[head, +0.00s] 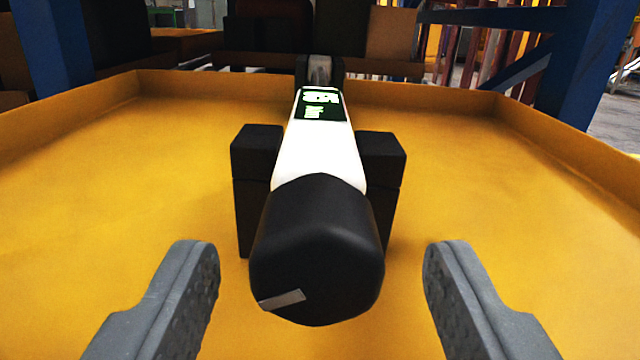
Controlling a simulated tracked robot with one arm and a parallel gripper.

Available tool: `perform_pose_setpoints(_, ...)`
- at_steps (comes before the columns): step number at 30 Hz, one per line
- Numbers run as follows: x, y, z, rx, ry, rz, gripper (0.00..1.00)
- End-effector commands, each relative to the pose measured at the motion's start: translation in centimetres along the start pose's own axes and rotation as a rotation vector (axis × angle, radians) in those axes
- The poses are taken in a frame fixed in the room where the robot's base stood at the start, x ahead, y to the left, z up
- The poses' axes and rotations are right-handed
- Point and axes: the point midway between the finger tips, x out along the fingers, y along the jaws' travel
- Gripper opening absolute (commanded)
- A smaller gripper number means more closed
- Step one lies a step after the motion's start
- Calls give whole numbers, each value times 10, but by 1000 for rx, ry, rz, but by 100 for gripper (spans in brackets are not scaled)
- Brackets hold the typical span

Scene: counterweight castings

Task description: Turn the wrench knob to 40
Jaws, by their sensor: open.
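The wrench (322,155) lies lengthwise, with a white body, a dark display with green figures and a dark head at its far end. The display figures are too small to read surely. Its black knob (318,235) faces me at the near end, with a light grey mark (282,299) at its lower left. My gripper (321,285) is open, one grey finger to the left of the knob and one to the right. Both fingers are apart from the knob, with clear gaps.
Black support blocks (257,155) stand on both sides of the wrench, the other block (381,160) at right. They sit in a yellow tray (480,150) with raised rims. The tray floor is clear on both sides. Blue posts (55,45) and dark boxes stand behind.

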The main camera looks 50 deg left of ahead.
Motion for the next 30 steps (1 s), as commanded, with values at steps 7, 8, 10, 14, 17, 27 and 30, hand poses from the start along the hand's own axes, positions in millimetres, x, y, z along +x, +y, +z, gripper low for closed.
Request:
perform_pose_setpoints(7,19,0,0,1,2,0,55)
perform_pose_setpoints(8,20,0,0,1,2,0,55)
perform_pose_setpoints(10,20,0,0,1,1,0,55)
perform_pose_setpoints(14,20,0,-1,1,1,0,55)
perform_pose_setpoints(17,20,0,0,1,1,0,44)
perform_pose_setpoints(27,20,0,0,-37,0,-1,11)
perform_pose_setpoints(30,20,0,0,-95,-1,-1,11)
